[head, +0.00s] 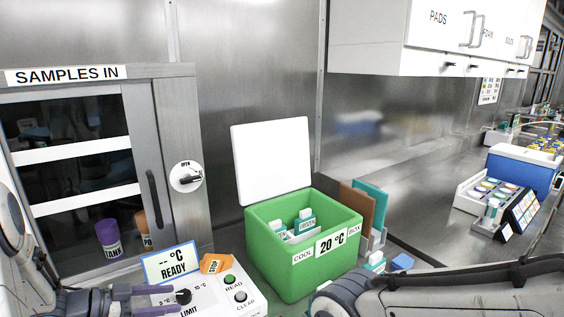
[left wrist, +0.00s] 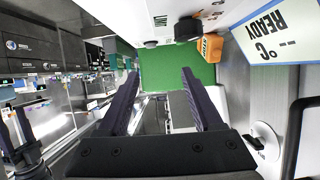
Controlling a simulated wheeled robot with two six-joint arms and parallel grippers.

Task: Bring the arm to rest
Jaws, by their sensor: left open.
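My left gripper (head: 168,301) is at the bottom left of the head view, its dark purple fingers in front of the white control panel (head: 205,299) and near its black limit knob (head: 183,296). In the left wrist view my left gripper (left wrist: 160,76) has its two fingers apart with nothing between them. My right arm (head: 450,288) comes in from the lower right of the head view. Dark finger-like parts at the left edge of the left wrist view may be my right gripper (left wrist: 16,130); their opening is unclear.
A green cool box (head: 292,276) with its white lid up holds labelled packs and reads 20 °C. The ready display (head: 171,264) stands behind the panel. A samples-in cabinet (head: 176,112) is at left. A blue box (head: 520,170) and racks stand far right.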

